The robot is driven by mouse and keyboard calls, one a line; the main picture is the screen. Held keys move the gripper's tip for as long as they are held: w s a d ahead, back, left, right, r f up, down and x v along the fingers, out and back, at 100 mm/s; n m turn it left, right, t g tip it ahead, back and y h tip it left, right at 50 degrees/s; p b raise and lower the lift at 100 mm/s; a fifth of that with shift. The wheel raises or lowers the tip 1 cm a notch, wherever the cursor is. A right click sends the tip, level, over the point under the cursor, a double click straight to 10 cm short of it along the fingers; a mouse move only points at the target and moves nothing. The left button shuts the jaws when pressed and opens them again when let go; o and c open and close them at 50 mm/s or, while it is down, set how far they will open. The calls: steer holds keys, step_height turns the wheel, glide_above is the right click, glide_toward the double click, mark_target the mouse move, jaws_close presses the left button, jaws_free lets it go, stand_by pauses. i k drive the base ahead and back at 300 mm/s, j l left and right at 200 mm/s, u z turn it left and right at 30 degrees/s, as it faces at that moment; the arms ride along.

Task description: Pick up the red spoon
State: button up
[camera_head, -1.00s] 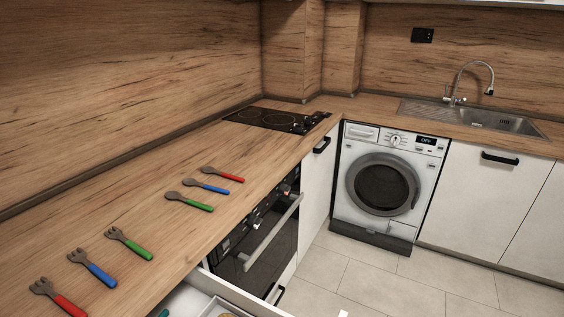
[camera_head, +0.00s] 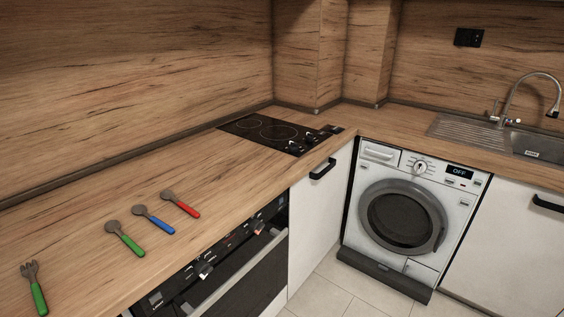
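The red spoon (camera_head: 181,204) lies on the wooden countertop (camera_head: 215,172), with its grey bowl toward the back left and its red handle toward the front right. It is the farthest right of three spoons in a row. The blue spoon (camera_head: 154,220) lies just left of it, and the green spoon (camera_head: 125,238) lies left of that. The red spoon is fully visible, and nothing touches it. My gripper is not in this view.
A green fork (camera_head: 35,289) lies at the lower left of the counter. A black cooktop (camera_head: 276,133) is set in the counter behind the spoons. An oven (camera_head: 228,266), a washing machine (camera_head: 400,215) and a sink (camera_head: 538,146) line the front and right. Tiled floor (camera_head: 345,292) shows below.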

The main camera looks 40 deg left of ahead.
mark_target(167, 195)
steer(key=i, duration=1.75)
steer(key=i+u, duration=0.1)
steer(key=u, duration=0.3)
steer(key=i+u, duration=0.15)
steer(key=u, duration=0.2)
steer(key=i+l+u, duration=0.1)
steer(key=u, duration=0.3)
steer(key=i+l+u, duration=0.1)
steer(key=u, duration=0.25)
